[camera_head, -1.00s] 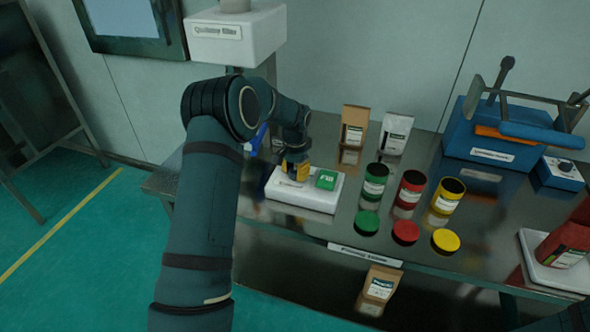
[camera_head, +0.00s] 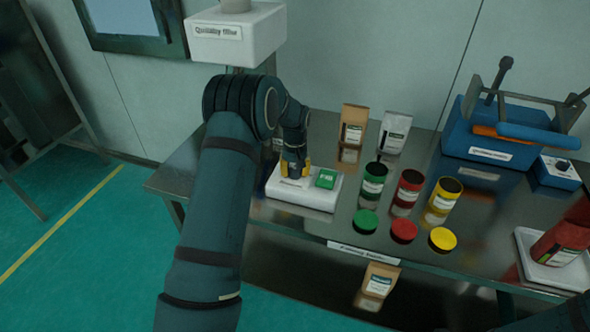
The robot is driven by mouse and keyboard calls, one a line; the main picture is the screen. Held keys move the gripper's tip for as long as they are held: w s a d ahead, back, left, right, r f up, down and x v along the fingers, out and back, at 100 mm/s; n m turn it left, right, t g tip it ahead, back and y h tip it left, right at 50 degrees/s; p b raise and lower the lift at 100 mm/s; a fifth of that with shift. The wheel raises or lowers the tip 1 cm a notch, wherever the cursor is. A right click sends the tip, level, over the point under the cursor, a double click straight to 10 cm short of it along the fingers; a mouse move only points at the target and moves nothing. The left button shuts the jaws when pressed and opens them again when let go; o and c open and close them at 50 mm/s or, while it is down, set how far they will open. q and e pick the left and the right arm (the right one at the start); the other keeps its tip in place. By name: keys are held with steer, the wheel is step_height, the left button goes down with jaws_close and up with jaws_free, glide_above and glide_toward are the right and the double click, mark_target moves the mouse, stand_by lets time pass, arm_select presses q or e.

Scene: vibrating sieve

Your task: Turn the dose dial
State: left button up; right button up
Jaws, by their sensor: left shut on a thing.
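A white control box (camera_head: 312,196) with a green fill button (camera_head: 326,178) stands on the near left part of the metal table. My left gripper (camera_head: 295,172) points down onto the left part of this box, beside the green button. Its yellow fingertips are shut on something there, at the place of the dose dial. The dial itself is hidden by the fingers and too small to make out. My right gripper is not in view.
Green, red (camera_head: 408,187) and yellow open jars stand right of the box, with their lids in front. Two bags (camera_head: 353,128) stand behind. A blue sieve machine (camera_head: 492,132) is at the back right. A filler unit (camera_head: 236,36) hangs behind my left arm.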

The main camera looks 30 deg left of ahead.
mark_target(295, 169)
arm_select(q)
steer(key=shift+s+f+n, duration=0.1)
steer(key=shift+n, duration=0.3)
steer(key=o, duration=1.2)
steer(key=shift+o, duration=0.2)
step_height(295, 169, up, 12)
